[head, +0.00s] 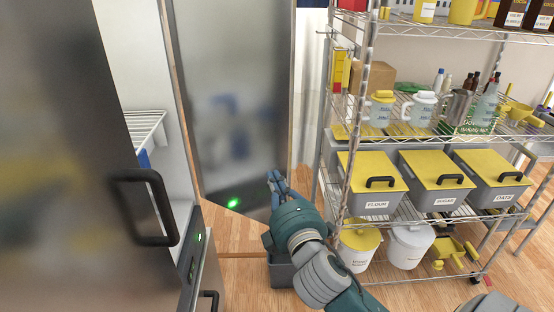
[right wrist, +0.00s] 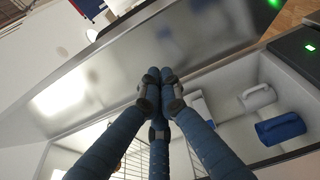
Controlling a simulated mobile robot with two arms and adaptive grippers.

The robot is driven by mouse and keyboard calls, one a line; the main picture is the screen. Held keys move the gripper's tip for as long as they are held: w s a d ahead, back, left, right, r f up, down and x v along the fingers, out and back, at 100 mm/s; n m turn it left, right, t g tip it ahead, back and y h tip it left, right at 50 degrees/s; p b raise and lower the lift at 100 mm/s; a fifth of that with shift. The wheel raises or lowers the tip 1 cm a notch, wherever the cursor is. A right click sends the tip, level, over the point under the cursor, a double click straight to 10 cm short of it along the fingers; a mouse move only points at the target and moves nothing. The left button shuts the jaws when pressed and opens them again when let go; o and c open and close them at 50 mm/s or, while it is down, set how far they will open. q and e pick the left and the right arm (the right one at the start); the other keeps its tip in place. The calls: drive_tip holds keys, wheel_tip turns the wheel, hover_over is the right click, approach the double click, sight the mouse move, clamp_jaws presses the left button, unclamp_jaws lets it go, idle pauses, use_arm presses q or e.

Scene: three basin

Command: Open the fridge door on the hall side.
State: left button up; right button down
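The fridge stands at the left of the head view, with a steel door front and black bar handle (head: 145,205) nearest me. Beyond that front, the white interior with a wire shelf (head: 145,125) shows. A tall steel panel (head: 235,90) stands past it; I cannot tell for sure whether it is the swung-open door. My right gripper (head: 277,184) is by the panel's lower right, apart from the black handle. In the right wrist view its fingertips (right wrist: 161,75) are together with nothing visible between them, over the open interior. My left gripper is not in view.
A wire rack with yellow-lidded bins (head: 373,183) stands close to the right of my right arm. A grey bin (head: 283,272) is on the floor below it. A white jug (right wrist: 257,97) and a blue jug (right wrist: 280,128) are inside the fridge.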

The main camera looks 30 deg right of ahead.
sight(272, 150)
drive_tip(key=shift+w+d+p, duration=0.35)
drive_tip(key=shift+w+d, duration=0.5)
drive_tip(key=shift+w, duration=0.3)
drive_tip(key=shift+w+d+p, duration=0.35)
drive_tip(key=shift+w+d, duration=0.45)
drive_tip(key=shift+w, duration=0.3)
drive_tip(key=shift+w+d+p, duration=0.35)
drive_tip(key=shift+w+d, duration=0.5)
drive_tip(key=shift+w, duration=0.3)
